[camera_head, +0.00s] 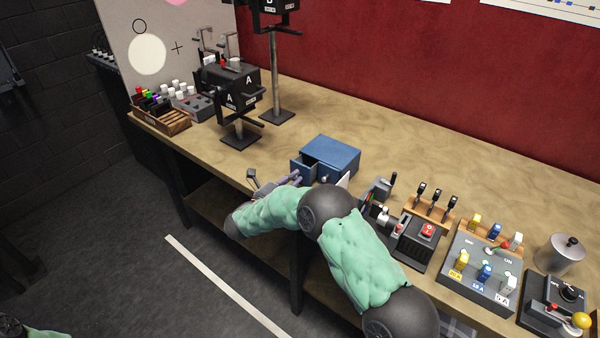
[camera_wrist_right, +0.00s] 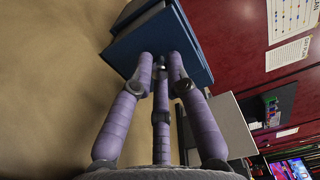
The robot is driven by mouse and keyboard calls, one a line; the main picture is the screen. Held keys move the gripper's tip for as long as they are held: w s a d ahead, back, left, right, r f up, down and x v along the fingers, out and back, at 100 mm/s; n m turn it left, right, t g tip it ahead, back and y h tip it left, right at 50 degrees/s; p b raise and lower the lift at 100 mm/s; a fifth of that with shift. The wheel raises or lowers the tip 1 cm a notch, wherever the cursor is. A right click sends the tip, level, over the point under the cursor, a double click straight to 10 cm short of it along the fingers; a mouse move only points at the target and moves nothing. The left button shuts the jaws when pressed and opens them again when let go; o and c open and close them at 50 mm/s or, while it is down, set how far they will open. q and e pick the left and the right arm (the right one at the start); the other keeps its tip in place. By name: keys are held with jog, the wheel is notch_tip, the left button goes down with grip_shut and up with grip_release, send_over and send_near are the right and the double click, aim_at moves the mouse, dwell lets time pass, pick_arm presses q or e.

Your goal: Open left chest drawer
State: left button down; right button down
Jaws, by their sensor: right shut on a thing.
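The blue chest (camera_head: 335,155) stands near the front edge of the workbench. Its left drawer (camera_head: 303,168) sticks out toward the front, with a dark opening showing behind its front panel. My right gripper (camera_head: 296,178) is at the left drawer's front. In the right wrist view, its purple fingers (camera_wrist_right: 161,70) meet at a small pale knob on the blue drawer front (camera_wrist_right: 165,40); they are shut on it. The knob itself is mostly hidden between the fingertips. My left gripper is out of view.
Right of the chest stand a dark box with a red button (camera_head: 427,230), a grey switch panel (camera_head: 480,268) and a metal pot (camera_head: 561,254). Black stands (camera_head: 239,137) and a wooden crate (camera_head: 163,123) are at the left. Bench behind the chest is clear.

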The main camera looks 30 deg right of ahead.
jog(key=v, duration=0.3)
jog(key=shift+s+a, duration=0.1)
jog(key=shift+a, duration=0.05)
jog(key=c, duration=1.2)
grip_release()
jog(key=v, duration=1.2)
jog(key=shift+f, duration=0.1)
